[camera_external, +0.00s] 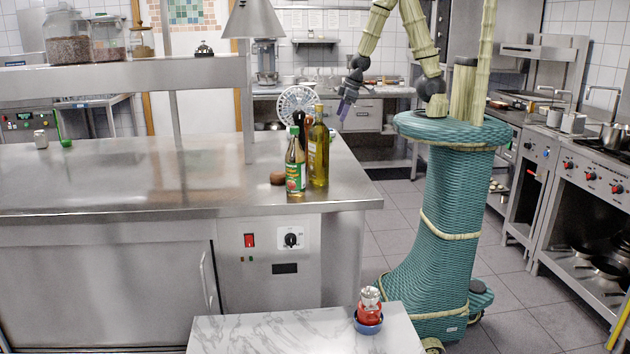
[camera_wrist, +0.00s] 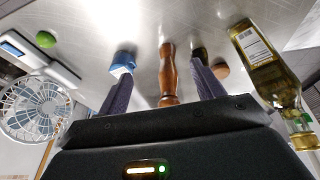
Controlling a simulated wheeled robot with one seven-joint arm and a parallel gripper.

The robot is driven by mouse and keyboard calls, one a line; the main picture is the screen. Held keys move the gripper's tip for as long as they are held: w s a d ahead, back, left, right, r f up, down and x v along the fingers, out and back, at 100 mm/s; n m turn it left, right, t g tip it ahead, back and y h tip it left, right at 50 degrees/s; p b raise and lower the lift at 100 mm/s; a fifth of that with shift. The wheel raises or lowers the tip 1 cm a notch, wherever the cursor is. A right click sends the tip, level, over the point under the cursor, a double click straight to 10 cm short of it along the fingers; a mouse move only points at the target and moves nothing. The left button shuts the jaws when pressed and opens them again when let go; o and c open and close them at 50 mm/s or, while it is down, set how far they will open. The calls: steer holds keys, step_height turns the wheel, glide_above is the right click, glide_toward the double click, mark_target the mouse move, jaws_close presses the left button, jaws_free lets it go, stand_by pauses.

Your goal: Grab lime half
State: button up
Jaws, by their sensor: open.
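A small green rounded thing (camera_wrist: 46,39), which looks like the lime half, lies on the steel counter at the upper left of the wrist view. I cannot make it out in the external view. My gripper (camera_wrist: 160,72) is open, its two dark fingers apart with nothing held. The green thing is well to the left of the fingers and farther out. In the external view my gripper (camera_external: 345,106) hangs in the air by the counter's right end, beyond the bottles.
A wooden mill (camera_wrist: 168,75) shows between the fingers. A blue-and-white item (camera_wrist: 122,62) is by the left finger. An oil bottle (camera_wrist: 265,65) is right, a fan (camera_wrist: 35,108) left. A sauce bottle (camera_external: 295,165) stands on the counter (camera_external: 130,185), whose left part is mostly clear.

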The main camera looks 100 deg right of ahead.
steer(key=s+d+f+m+t, duration=0.1)
steer(key=s+d+f+t, duration=0.1)
steer(key=d+f, duration=0.45)
steer(key=s+d+f+t, duration=0.15)
steer(key=d+f, duration=0.25)
steer(key=d, duration=0.5)
steer(key=s+d+f+m+t+h, duration=0.2)
steer(key=s+d+m+t+h, duration=0.2)
steer(key=s+d, duration=0.4)
steer(key=s+m+h, duration=0.1)
steer(key=s+h, duration=0.1)
steer(key=s, duration=0.1)
steer(key=shift+f+m+h, duration=0.25)
steer(key=shift+m+h, duration=0.05)
steer(key=shift+m, duration=0.1)
steer(key=b+x, duration=0.3)
steer(key=b, duration=0.1)
steer(key=b+x, duration=0.3)
steer(key=b, duration=0.1)
steer(key=shift+s+d+f, duration=0.15)
steer(key=shift+s+d, duration=0.05)
steer(key=shift+s, duration=0.1)
